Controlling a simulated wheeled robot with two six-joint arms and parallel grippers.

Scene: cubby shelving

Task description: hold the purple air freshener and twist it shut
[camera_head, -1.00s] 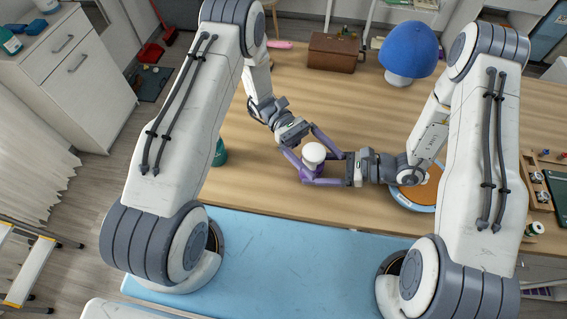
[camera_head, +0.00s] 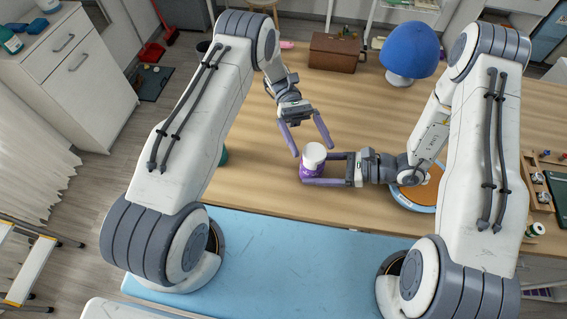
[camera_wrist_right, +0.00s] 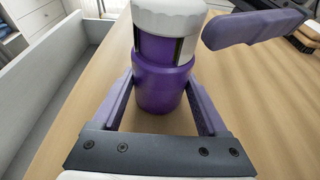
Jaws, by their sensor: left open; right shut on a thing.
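The purple air freshener (camera_head: 308,169) has a white top (camera_head: 314,154) and stands upright over the table. In the right wrist view its purple body (camera_wrist_right: 163,90) sits between my right gripper's fingers, below the white cap (camera_wrist_right: 170,17). Dark gaps show between cap and body. My right gripper (camera_head: 318,168) is shut on the lower body, from the right. My left gripper (camera_head: 310,146) is open, just above and behind the freshener, its fingers pointing toward the cap. One left finger (camera_wrist_right: 255,27) shows at upper right in the right wrist view. The left gripper holds nothing.
The wooden table (camera_head: 265,180) is mostly clear around the freshener. A blue cap on a white stand (camera_head: 409,50) and a brown box (camera_head: 334,52) stand at the back. An orange-and-blue disc (camera_head: 420,190) lies under my right arm. A green item (camera_head: 224,155) is partly hidden by my left arm.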

